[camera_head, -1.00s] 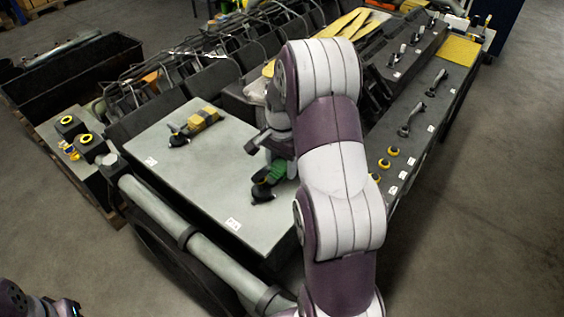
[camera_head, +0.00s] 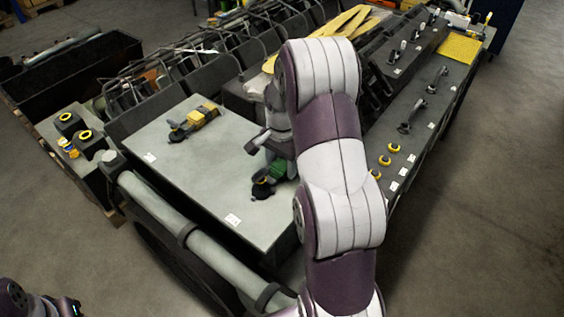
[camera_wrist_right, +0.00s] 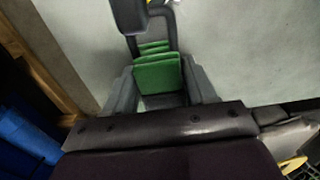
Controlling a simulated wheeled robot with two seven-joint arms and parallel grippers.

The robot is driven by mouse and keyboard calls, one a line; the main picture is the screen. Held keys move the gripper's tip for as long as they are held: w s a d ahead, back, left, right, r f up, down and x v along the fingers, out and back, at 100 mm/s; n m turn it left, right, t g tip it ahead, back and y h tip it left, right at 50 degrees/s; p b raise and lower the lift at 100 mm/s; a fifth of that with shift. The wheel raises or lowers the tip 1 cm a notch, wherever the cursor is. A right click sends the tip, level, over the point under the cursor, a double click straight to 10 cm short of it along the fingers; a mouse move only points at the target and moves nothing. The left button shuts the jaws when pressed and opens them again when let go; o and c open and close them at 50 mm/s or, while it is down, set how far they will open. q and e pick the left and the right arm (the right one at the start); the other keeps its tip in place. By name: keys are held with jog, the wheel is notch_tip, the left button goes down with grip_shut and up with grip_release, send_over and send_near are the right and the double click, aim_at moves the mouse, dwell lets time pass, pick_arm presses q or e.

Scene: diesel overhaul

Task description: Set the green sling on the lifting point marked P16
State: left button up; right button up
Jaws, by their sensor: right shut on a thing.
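The green sling (camera_head: 279,167) is a folded bundle with a black fitting (camera_head: 263,187) on it, over the grey top plate (camera_head: 215,185) near its right side. My right gripper (camera_wrist_right: 160,92) is shut on the green sling (camera_wrist_right: 158,75), with one finger on each side. In the head view my right arm covers part of the gripper and sling. I cannot tell whether the fitting touches the plate. White labels sit at the plate's left (camera_head: 150,157) and front (camera_head: 233,219) corners, but I cannot read P16 on either. Only part of my left arm shows at the lower left.
A yellow sling (camera_head: 204,114) with a dark fitting lies at the plate's back. A pale pipe (camera_head: 150,208) runs along the plate's left edge. A dark bench (camera_head: 430,120) with yellow rings and hooks stands right. The plate's middle is clear.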

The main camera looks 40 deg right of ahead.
jog(key=o, duration=1.4)
jog(key=shift+c, duration=0.2)
notch_tip(320, 180, up, 5)
jog(key=shift+w+f+b, duration=0.1)
jog(key=shift+f+b, duration=0.1)
jog(key=shift+b, duration=0.9)
notch_tip(320, 180, up, 8)
jog(key=p, duration=0.7)
